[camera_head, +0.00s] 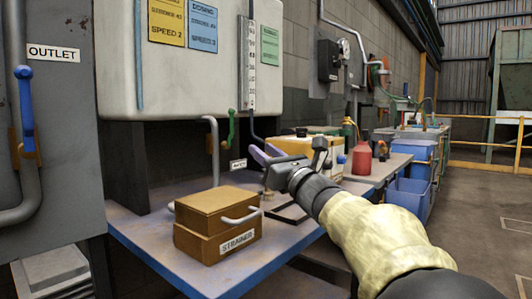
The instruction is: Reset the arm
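My arm reaches in from the lower right, with a pale cloth cover over its forearm. My gripper (276,178) is at the end of the arm, above the blue-edged workbench (180,262). It points left, away from the arm's base. It is behind and to the right of the brown box labelled STRAINER (215,225) in the picture, and appears apart from it. A purple handle (258,155) shows just beyond the gripper; I cannot tell whether they touch. The fingers are small and partly hidden, so their opening is unclear.
A pale tank (200,80) hangs behind the bench, with a green-handled valve (232,128) below it. A grey cabinet with a blue lever (25,110) stands at left. A red bottle (361,158) and blue bins (408,198) are farther back. The floor at right is clear.

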